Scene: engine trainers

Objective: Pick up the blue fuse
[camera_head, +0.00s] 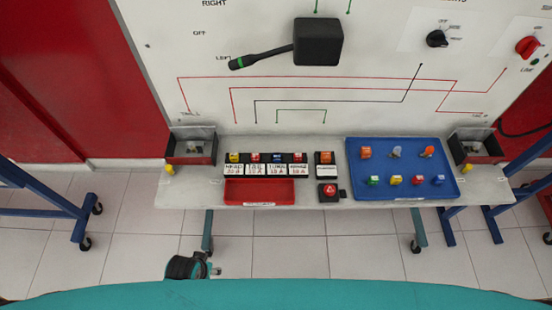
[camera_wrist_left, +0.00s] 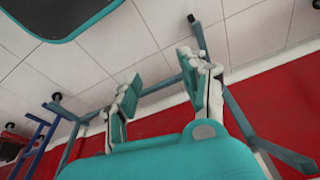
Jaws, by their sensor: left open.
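In the head view, a small blue fuse (camera_head: 438,180) stands at the right end of the front row in the blue tray (camera_head: 355,190). Another blue piece (camera_head: 277,157) sits in the labelled fuse row to the left of the tray. In the left wrist view, my left gripper (camera_wrist_left: 160,82) is open, its two teal-padded fingers apart with nothing between them. It points towards floor and stand legs, and no fuse shows in that view. My right gripper is not in view.
The tray also holds green, yellow and red fuses and several larger pieces behind them. A red bin (camera_head: 260,191), a red button (camera_head: 329,192) and two dark side boxes (camera_head: 191,145) (camera_head: 476,145) are on the grey shelf (camera_head: 315,145). The upright panel (camera_head: 180,50) rises behind.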

